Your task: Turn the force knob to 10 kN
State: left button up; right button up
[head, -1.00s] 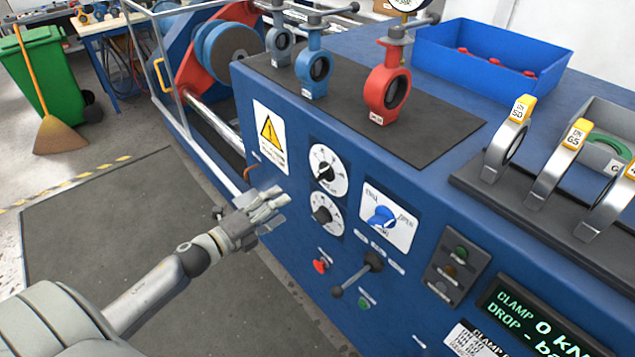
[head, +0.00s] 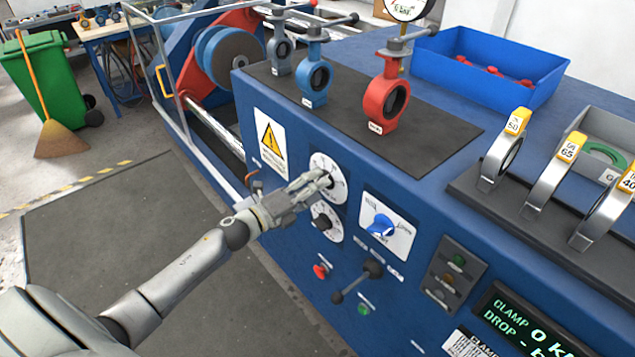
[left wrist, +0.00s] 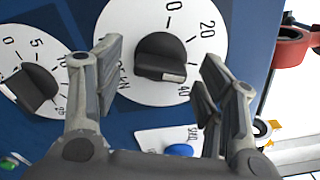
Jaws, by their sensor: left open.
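The force dial (head: 320,163), a white plate with a dark knob marked kN, is the upper of two dials on the blue panel. My left gripper (head: 325,181) is in front of it and hides its knob in the head view. In the left wrist view the dark knob (left wrist: 160,57) sits between my two open fingers (left wrist: 158,65); no contact is visible. The scale on the force dial (left wrist: 206,62) shows 0, 20 and 40. The knob's exact reading is unclear. My right gripper is not in view.
Below is a second dial knob (head: 322,222), also in the left wrist view (left wrist: 34,86). A blue valve switch (head: 380,224), red button (head: 321,271) and black lever (head: 372,268) are nearby. The green display (head: 530,325) reads clamp 0. Valves (head: 385,100) stand above the panel.

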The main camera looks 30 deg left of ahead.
pick_arm(q)
jog(key=shift+w+d, duration=0.25)
jog(key=shift+w, duration=0.4)
jog(key=shift+s, duration=0.1)
jog(key=c, duration=1)
